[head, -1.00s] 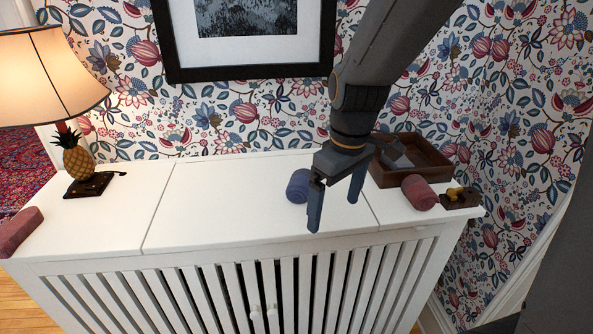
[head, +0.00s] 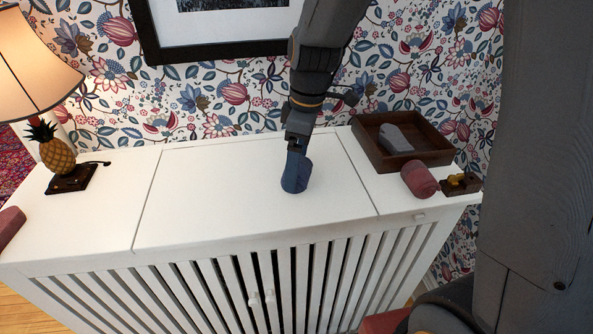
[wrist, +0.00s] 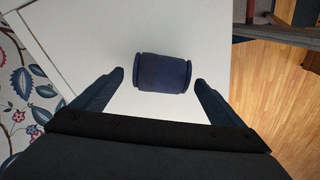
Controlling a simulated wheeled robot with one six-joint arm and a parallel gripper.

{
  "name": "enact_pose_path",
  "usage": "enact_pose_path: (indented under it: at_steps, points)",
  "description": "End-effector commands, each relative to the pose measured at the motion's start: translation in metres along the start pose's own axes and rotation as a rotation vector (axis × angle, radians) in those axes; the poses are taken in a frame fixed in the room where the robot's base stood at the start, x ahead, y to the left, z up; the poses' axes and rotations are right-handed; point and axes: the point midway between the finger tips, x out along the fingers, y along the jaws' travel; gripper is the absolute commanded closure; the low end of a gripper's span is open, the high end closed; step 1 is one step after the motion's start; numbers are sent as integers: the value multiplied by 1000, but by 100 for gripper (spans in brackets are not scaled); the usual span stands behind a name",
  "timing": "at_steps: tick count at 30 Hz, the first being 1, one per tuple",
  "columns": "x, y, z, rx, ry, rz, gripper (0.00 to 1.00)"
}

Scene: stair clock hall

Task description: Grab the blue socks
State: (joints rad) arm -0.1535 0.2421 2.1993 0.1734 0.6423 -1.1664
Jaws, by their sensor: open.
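The fingers are open, with a gap on each side of the roll. Nothing is held.
A wooden tray (head: 371,155) holding a grey item (head: 397,139) stands at the right, near a red roll (head: 419,179) and a small wooden piece with yellow (head: 460,182). A pineapple lamp (head: 57,156) stands left. The cabinet's front middle (head: 215,215) is clear.

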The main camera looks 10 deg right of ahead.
Motion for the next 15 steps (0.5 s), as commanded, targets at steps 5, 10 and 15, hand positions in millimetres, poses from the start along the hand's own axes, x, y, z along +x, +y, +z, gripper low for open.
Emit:
enact_pose_path:
  at_steps: [5,10,15]
  points:
    - [16,-1,1,1,-2,-2,8]
    - [18,0,1,2,-1,0,8]
    - [18,0,1,2,-1,0,20]
